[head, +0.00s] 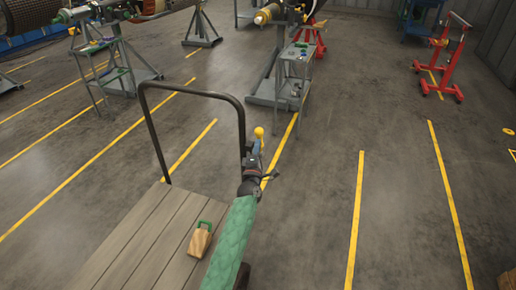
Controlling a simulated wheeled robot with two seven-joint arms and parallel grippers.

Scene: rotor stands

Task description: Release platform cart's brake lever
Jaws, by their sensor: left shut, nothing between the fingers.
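The platform cart (135,238) has a grey plank deck and a black tubular push handle (152,127). A yellow ball knob (259,132), which looks like the end of the brake lever, shows beside the handle's right upright. My left arm, in a green sleeve, reaches up past the deck's right side. My left gripper (257,150) is shut and empty, with its tip just below the knob in the picture. I cannot tell whether they touch. The rest of the lever is hidden behind the gripper. My right gripper is out of view.
Grey stands and a small tool trolley (296,55) stand beyond the cart. Red stands (448,60) are at the far right.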

